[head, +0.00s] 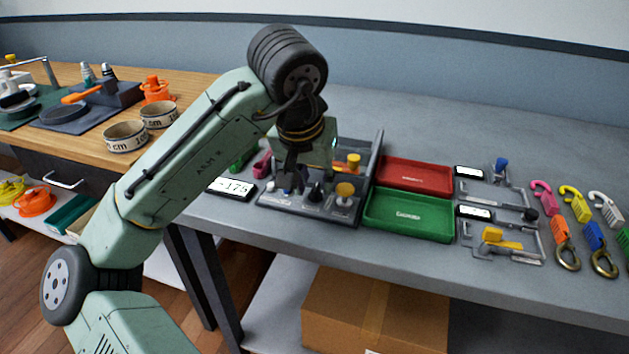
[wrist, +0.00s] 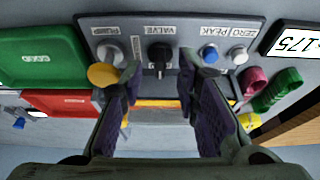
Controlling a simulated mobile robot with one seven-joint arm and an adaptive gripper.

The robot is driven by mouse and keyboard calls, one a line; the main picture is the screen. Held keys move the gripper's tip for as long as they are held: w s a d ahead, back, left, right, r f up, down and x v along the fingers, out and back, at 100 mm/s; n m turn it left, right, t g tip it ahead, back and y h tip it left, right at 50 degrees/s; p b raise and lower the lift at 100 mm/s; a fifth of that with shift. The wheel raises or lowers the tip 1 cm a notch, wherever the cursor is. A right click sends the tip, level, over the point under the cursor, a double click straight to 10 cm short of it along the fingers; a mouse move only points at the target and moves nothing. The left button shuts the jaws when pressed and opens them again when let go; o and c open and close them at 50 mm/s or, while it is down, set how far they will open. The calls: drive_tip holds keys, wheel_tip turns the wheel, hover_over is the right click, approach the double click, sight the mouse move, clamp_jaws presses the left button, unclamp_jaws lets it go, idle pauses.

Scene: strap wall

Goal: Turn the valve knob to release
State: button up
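The black valve knob (wrist: 160,53) sits on a grey panel (wrist: 215,22) under the label VALVE, in the wrist view. It also shows in the head view (head: 316,193), its pointer angle too small to read there. My gripper (wrist: 159,66) is open and empty. Its two purple-padded fingers are spread either side of the knob's line, with a gap between them and the knob; whether they reach its depth I cannot tell. In the head view my gripper (head: 287,182) hangs above the panel. A display (wrist: 297,41) beside the panel reads 175, with a minus sign in the head view.
A yellow-topped pump plunger (wrist: 103,75) stands close to one finger. Blue and white buttons (wrist: 209,54) are on the other side. Green (head: 408,214) and red (head: 415,175) trays lie right of the panel. An upright plate (head: 371,160) stands at the panel's right.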

drive_tip(key=shift+w+f, duration=0.25)
drive_tip(key=shift+f, duration=0.3)
clamp_jaws()
